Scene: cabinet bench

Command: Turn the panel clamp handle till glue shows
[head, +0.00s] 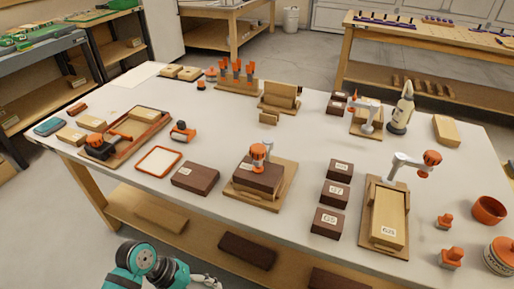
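A clamp with an orange handle (431,158) on a grey arm stands at the far end of a wooden fixture holding a pale labelled panel (388,217) at the right. A second orange clamp handle (258,151) sits over a dark block (257,177) on a wooden base near the middle. A grey clamp (368,109) stands over another fixture farther back. I cannot tell which is the panel clamp, and no glue can be made out. My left gripper (207,281) is low at the bottom edge, in front of the bench and away from all clamps; its fingers are unclear. My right gripper is out of view.
Several dark labelled blocks (331,194) stand left of the panel fixture. A wooden tray (152,131) is at the left. The bench front (290,228) has clear room.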

